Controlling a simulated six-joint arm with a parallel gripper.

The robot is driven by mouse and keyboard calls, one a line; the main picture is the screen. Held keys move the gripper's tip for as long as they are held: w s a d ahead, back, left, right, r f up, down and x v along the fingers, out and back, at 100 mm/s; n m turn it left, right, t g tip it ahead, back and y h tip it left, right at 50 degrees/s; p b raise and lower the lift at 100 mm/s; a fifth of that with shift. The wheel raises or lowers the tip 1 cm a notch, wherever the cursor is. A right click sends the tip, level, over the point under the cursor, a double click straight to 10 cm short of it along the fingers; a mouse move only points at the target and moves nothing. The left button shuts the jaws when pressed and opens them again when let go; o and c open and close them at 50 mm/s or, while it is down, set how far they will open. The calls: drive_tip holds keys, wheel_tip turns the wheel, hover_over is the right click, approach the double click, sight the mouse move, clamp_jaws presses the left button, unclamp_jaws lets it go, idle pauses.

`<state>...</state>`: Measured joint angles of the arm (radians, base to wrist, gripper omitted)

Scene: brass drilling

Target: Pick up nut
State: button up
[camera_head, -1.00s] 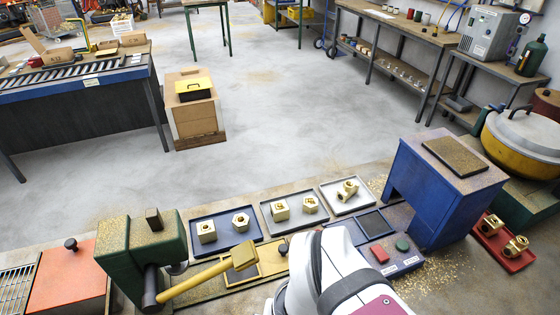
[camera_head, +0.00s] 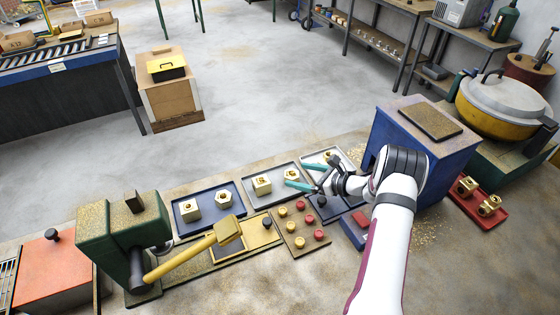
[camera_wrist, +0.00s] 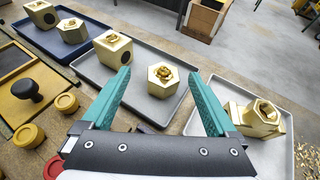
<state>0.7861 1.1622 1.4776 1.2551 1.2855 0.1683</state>
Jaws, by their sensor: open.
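A brass hex nut (camera_wrist: 165,84) with a round hole on top stands on the grey tray (camera_wrist: 146,112), seen in the wrist view between and beyond my fingertips. It also shows in the head view (camera_head: 291,174), close to my teal fingers. My gripper (camera_wrist: 159,73) is open and empty, with one finger on each side of the nut in the picture; I cannot tell the exact height gap. It also shows in the head view (camera_head: 306,177). Another hex nut (camera_head: 223,197) lies on the blue tray (camera_head: 206,221) to the left.
A square brass block (camera_wrist: 113,48) stands left of the nut on the same tray. A brass fitting (camera_wrist: 257,117) lies on the light tray (camera_wrist: 212,124) to the right. A board with red and yellow knobs (camera_head: 298,240) lies in front. The blue stand (camera_head: 398,134) rises to the right.

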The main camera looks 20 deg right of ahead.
sight(289, 174)
drive_tip(key=w+f, duration=0.1)
drive_tip(key=w, duration=0.1)
drive_tip(key=w+a+f, duration=0.1)
drive_tip(key=f, duration=0.1)
drive_tip(key=shift+w+a, duration=0.2)
drive_tip(key=shift+w, duration=0.2)
drive_tip(key=shift+r, duration=0.1)
clamp_jaws()
